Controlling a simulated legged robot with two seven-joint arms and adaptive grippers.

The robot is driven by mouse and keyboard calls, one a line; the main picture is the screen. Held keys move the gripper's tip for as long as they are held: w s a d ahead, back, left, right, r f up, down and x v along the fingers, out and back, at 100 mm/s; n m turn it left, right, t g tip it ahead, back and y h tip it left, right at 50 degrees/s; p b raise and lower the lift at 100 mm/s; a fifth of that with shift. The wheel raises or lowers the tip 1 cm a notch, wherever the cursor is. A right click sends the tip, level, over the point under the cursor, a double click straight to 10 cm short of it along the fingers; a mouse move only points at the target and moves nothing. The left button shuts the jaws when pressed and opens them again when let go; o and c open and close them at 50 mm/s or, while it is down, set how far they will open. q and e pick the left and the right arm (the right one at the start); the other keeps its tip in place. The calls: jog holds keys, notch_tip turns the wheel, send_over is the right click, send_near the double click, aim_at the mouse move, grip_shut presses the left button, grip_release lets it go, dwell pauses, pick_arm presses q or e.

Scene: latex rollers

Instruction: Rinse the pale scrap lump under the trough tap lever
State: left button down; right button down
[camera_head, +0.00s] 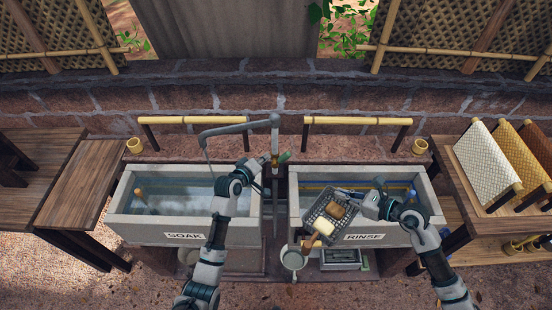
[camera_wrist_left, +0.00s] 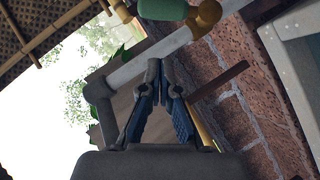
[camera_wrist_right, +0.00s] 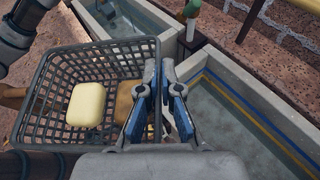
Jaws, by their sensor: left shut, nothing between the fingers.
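The pale scrap lump (camera_head: 323,226) lies in a dark wire basket (camera_head: 317,209) beside a brown lump (camera_head: 336,210). Both lumps also show in the right wrist view, the pale one (camera_wrist_right: 87,104) on the left. My right gripper (camera_head: 352,193) has its fingers on either side of the basket's rim, holding it tilted over the RINSE trough's front wall (camera_head: 365,237). The tap's green lever (camera_head: 284,157) is at the post between the troughs. My left gripper (camera_head: 268,160) is shut and empty beside it. In the left wrist view the lever (camera_wrist_left: 162,8) is beyond the fingertips (camera_wrist_left: 160,65).
The SOAK trough (camera_head: 185,233) is on the left, with the grey spout (camera_head: 222,130) reaching over it. No water stream is visible. A side table with woven sheets (camera_head: 485,160) stands right, a wooden table (camera_head: 85,180) left.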

aim_at(281, 160)
pick_arm(q)
jog(key=shift+w+d+f, duration=0.7)
jog(key=shift+d+f, duration=0.15)
jog(key=shift+d, duration=0.05)
jog(key=shift+w+d+f, duration=0.7)
jog(key=shift+d+f, duration=0.1)
jog(key=shift+d, duration=0.05)
pick_arm(e)
jog(key=shift+a+r, duration=0.1)
jog(key=shift+a, duration=0.5)
